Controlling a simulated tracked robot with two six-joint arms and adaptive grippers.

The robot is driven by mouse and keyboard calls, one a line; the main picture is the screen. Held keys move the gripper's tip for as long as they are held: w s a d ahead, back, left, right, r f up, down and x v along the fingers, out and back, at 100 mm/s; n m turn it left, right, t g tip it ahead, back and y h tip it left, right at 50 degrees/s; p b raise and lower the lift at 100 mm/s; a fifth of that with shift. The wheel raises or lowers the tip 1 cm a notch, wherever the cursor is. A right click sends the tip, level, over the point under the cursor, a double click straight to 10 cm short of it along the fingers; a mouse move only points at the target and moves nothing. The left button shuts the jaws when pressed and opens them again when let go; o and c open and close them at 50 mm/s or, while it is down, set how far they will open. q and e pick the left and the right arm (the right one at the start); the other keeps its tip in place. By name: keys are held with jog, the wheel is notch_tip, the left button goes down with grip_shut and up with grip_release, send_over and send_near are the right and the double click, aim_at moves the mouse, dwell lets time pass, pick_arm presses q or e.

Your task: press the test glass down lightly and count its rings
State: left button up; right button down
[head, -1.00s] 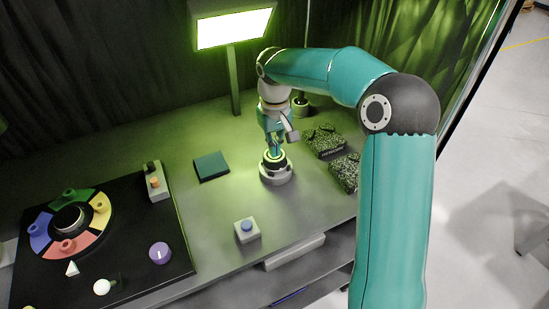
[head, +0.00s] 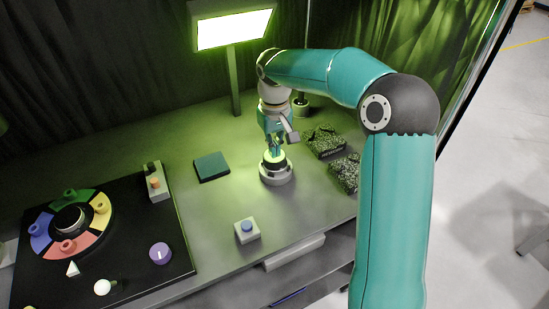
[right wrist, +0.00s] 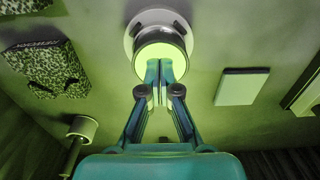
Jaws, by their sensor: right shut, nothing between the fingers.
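The test glass appears to be the pale yellow-green lit disc (right wrist: 160,62) on top of a round grey and dark fixture (head: 276,175) in the middle of the bench. The fixture also shows in the right wrist view (right wrist: 152,22). My right gripper (head: 275,151) points down over the disc, shut and empty. In the right wrist view its closed fingertips (right wrist: 160,66) overlap the disc and hide part of it. I cannot tell whether they touch it. No separate rings can be made out on the disc now. My left gripper is out of view.
A lit lamp (head: 233,30) stands behind the fixture. A black board (head: 130,225) with coloured parts fills the left.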

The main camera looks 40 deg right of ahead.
dwell(0.4)
notch_tip(320, 180, up, 7)
jog(key=p, duration=0.6)
dwell(0.6)
